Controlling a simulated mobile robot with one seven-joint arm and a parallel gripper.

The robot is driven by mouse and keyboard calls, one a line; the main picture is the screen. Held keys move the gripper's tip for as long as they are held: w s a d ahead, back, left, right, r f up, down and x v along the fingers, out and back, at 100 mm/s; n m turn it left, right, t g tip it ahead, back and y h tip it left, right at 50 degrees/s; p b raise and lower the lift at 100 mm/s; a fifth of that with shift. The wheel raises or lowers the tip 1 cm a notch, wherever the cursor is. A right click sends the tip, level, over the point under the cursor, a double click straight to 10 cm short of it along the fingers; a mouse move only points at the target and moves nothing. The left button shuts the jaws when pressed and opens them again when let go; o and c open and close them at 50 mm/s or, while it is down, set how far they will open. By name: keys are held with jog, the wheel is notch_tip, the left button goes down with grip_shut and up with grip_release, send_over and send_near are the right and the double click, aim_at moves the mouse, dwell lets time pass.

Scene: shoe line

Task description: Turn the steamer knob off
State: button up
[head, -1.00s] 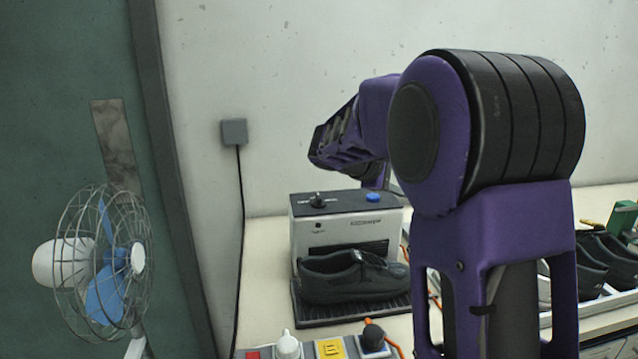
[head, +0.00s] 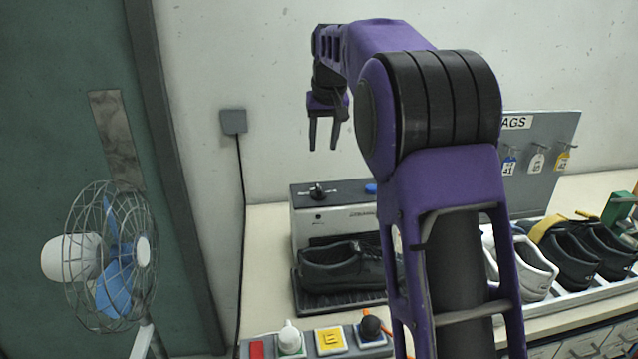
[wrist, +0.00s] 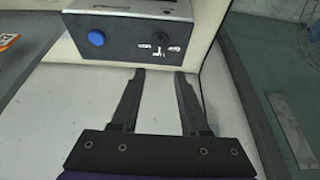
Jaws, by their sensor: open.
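The steamer (head: 336,216) is a light grey box with a dark top panel, standing against the back wall. Its black knob (head: 317,190) is on the top panel at the left, and it also shows in the wrist view (wrist: 158,46) with small white labels around it. My gripper (head: 323,148) hangs fingers down above the steamer, empty, its fingers apart. In the wrist view my open gripper (wrist: 160,74) points toward the panel, with the knob beyond the fingertips and not touched. The knob's exact setting is too small to read.
A blue button (wrist: 96,38) is beside the knob on the panel. A black shoe (head: 342,266) sits on the steamer's front plate. My arm hides part of the steamer's right side. A fan (head: 105,255) stands left; a shoe rack (head: 575,298) is right.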

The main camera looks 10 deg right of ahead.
aim_at(319, 187)
jog(key=x, duration=1.5)
jog(key=shift+f, duration=0.2)
jog(key=shift+c, duration=0.2)
grip_shut()
